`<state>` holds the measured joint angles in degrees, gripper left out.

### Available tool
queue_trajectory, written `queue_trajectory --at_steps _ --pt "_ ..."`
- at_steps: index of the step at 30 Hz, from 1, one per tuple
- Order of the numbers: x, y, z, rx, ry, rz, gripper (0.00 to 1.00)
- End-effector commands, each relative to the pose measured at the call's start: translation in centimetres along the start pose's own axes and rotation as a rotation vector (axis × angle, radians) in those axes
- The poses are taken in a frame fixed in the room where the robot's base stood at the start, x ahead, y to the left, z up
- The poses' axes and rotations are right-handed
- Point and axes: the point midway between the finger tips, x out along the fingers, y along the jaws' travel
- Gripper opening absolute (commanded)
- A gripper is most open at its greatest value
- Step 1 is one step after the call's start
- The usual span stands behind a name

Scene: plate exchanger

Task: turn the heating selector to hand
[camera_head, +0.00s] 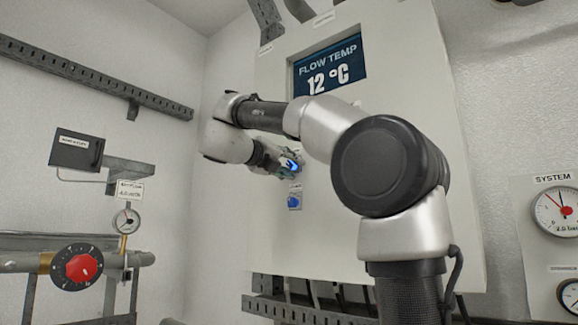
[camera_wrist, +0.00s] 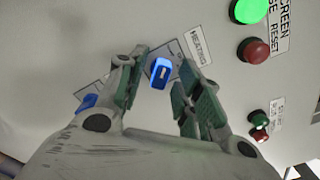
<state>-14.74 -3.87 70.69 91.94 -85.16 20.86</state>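The heating selector is a blue knob (camera_wrist: 160,72) with a pale pointer mark, beside a label (camera_wrist: 198,46) reading HEATING in the wrist view. My gripper (camera_wrist: 158,84) is open, with one green-padded finger on each side of the knob. I cannot tell whether either finger touches it. In the head view my gripper (camera_head: 288,163) is at the front of the pale control cabinet (camera_head: 400,60), by the blue selector (camera_head: 292,166), which the fingers partly cover. The position words around the knob are not readable.
A second blue knob (camera_head: 294,202) sits just below. In the wrist view a green button (camera_wrist: 250,10), a red button (camera_wrist: 254,50) and a small red-green switch (camera_wrist: 259,126) are to the right. The display (camera_head: 330,72) reads FLOW TEMP 12 °C. A red valve wheel (camera_head: 78,266) is at left.

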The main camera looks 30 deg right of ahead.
Motion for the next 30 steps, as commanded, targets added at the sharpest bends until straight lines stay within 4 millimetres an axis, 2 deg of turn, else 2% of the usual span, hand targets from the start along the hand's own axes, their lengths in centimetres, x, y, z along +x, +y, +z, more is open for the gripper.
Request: queue_trajectory --at_steps 5,8,18,21,25,30 --pt "-0.3 0.1 0.0 0.0 -0.001 0.002 0.35" --pt "-1.4 0.1 0.0 0.0 -0.001 0.004 0.35" --pt "-8.7 0.1 0.1 0.0 -0.004 0.004 0.35" --pt "-10.4 0.1 0.1 0.0 -0.003 0.004 0.35" --pt "-11.6 0.0 0.0 0.001 -0.001 0.001 0.35" --pt "-12.0 0.0 0.0 0.001 0.0 0.0 0.35"
